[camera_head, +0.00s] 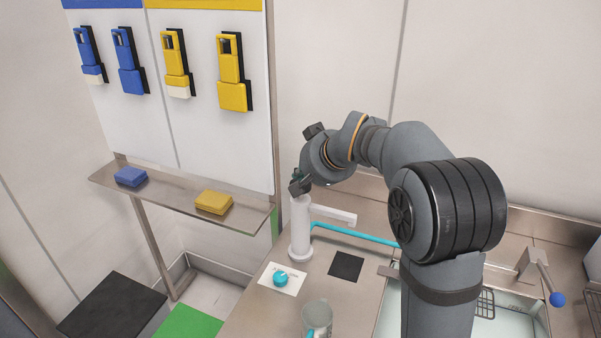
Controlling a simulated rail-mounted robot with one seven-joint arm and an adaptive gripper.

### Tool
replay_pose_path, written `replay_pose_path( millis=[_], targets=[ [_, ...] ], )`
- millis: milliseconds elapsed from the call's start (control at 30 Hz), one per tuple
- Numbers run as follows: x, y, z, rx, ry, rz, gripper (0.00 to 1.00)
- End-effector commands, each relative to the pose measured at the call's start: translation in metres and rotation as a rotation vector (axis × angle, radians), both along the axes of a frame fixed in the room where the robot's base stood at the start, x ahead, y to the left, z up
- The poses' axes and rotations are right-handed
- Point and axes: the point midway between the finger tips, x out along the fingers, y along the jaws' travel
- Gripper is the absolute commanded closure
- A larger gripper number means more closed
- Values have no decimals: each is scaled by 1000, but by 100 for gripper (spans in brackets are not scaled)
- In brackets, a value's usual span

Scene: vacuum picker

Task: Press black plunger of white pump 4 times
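The white pump (301,230) stands upright on the steel counter, with a spout reaching to the right and a round base. My gripper (299,188) is right at the top of the pump, with its fingers pointing down at it. The black plunger is hidden by or blends with my dark gripper, so I cannot tell whether they touch or how far it is pressed. The fingers are too small and dark to show whether they are open or shut.
A turquoise knob on a white label (282,279), a black square (346,266) and a clear cup (317,319) lie near the pump. A turquoise hose (355,235) runs right. A sink is at right. A shelf with blue (131,177) and yellow (214,202) blocks is at left.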

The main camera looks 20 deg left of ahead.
Motion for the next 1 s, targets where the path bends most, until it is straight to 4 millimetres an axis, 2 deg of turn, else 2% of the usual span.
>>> replay_pose_path(
  millis=[367,667,1000],
  targets=[
    [-1,-1,-8,-3,7,0,100],
    [-1,-1,-7,-3,8,0,100],
    [-1,0,10,-2,6,1,100]
  ],
)
